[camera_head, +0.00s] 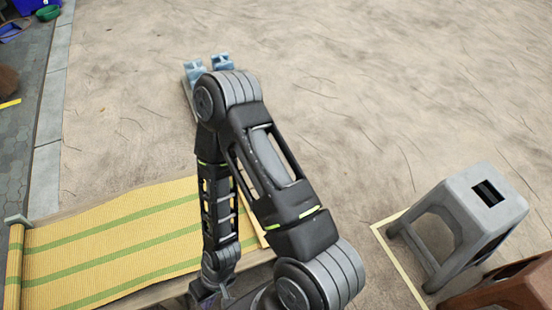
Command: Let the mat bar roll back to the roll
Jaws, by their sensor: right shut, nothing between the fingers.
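The yellow mat (110,245) with green stripes lies unrolled across the low bench at the lower left. Its roll (14,268) stands at the left end, by a small grey bracket (17,220). A pale strip at the mat's right end (254,222) shows beside my arm and looks like the mat bar; my arm hides part of it. My left gripper is not in view.
A grey stool (462,215) stands at the right, with a brown wooden piece (510,288) below it. Blue-grey blocks (222,62) sit behind my arm. A green bowl (47,13) is at the top left. The sandy ground beyond is clear.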

